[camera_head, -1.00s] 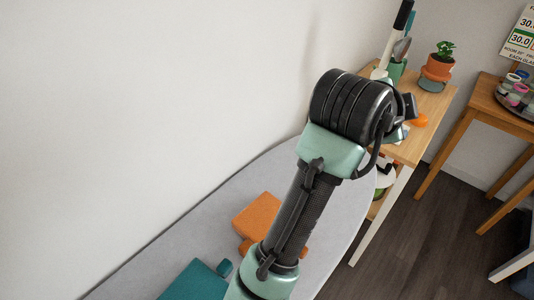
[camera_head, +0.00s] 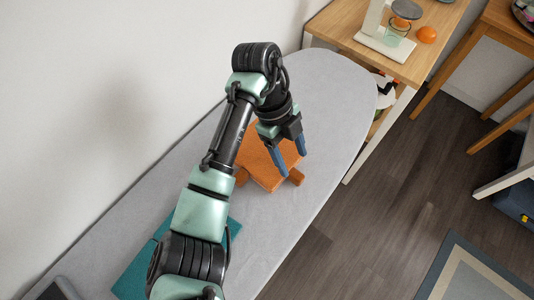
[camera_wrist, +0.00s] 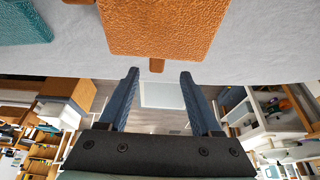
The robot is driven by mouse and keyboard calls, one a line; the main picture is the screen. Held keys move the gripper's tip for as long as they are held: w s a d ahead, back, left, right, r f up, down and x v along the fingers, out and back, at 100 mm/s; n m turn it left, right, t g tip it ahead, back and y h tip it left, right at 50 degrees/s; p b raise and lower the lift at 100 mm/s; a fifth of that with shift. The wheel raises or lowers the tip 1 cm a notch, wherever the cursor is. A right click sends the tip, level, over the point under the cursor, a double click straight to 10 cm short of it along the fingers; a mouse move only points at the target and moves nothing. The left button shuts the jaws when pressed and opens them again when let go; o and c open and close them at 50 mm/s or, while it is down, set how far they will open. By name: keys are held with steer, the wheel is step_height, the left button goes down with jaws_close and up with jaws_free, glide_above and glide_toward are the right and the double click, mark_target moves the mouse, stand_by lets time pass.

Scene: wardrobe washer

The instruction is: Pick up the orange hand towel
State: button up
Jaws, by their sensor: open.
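The orange hand towel (camera_head: 264,168) lies folded on the grey ironing-board-like surface, with small orange tabs at its edges. In the wrist view the orange hand towel (camera_wrist: 160,26) is at the top, beyond the fingertips, with a tab pointing toward them. My gripper (camera_head: 290,160) is open, its two blue fingers pointing down over the towel's right part. In the wrist view my gripper (camera_wrist: 158,72) has an empty gap between its fingers. From these views I cannot tell whether the fingertips touch the towel. My arm hides part of the towel's left side.
A teal folded cloth (camera_head: 140,272) lies on the grey board (camera_head: 335,95) to the lower left, partly behind my arm. A white wall runs along the left. A wooden table (camera_head: 340,22) with a scale-like device (camera_head: 385,42) and an orange object (camera_head: 427,35) stands beyond the board.

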mark_target(293, 174)
steer(key=shift+a+p+x, duration=0.2)
steer(key=shift+p+x, duration=0.05)
steer(key=shift+x, duration=1.15)
steer(key=shift+a+p+x, duration=0.2)
steer(key=shift+p+x, duration=0.05)
steer(key=shift+x, duration=1.1)
steer(key=shift+s+f, duration=0.2)
steer(key=shift+s, duration=0.05)
jaws_close()
